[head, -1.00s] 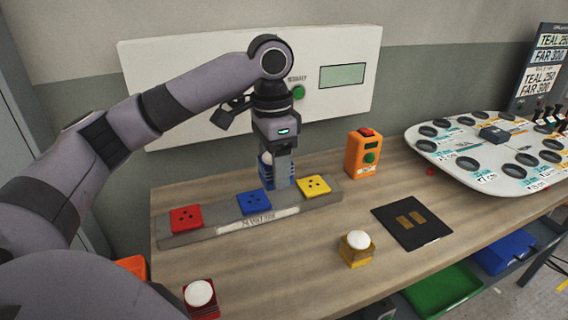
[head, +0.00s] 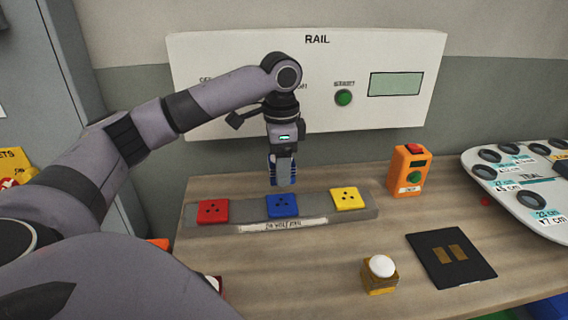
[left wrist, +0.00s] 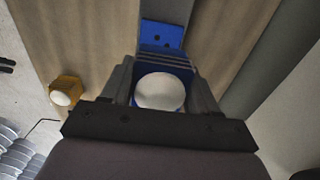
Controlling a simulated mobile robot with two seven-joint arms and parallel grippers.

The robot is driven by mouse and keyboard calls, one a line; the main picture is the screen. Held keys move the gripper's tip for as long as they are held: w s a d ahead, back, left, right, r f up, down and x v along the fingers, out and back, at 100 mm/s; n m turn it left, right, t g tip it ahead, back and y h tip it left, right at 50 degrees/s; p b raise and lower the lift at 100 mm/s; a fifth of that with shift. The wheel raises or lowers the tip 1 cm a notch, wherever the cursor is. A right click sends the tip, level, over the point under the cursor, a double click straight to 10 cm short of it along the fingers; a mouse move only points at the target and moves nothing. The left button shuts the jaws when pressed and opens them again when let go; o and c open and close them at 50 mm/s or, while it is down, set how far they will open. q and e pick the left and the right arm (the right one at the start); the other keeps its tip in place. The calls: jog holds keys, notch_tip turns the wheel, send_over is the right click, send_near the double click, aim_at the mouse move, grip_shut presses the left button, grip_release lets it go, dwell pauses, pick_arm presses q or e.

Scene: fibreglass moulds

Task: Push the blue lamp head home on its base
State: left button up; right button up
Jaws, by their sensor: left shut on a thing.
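My left gripper (head: 284,178) is shut on the blue lamp head, whose blue body shows beside the fingers. In the left wrist view the blue lamp head (left wrist: 160,92) sits between the fingers, its white dome facing the camera. The blue base (head: 282,205) is the middle square on the grey rail, with small dark holes in its top. It also shows in the left wrist view (left wrist: 162,34), beyond the lamp head. The gripper is above and behind the blue base, and the lamp head looks apart from it. My right gripper is not in view.
The rail (head: 232,228) also carries a red base (head: 213,211) and a yellow base (head: 348,198). A yellow lamp head (head: 380,274) and a black mat (head: 450,258) lie in front. An orange box (head: 409,170) stands right of the rail. A white panel (head: 410,52) is behind.

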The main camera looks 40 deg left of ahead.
aim_at(281, 203)
pick_arm(q)
jog(key=shift+f, duration=2.9)
jog(key=shift+f, duration=0.55)
dwell(0.5)
jog(key=o, duration=1.1)
jog(key=shift+c, duration=0.2)
jog(key=shift+r, duration=3.55)
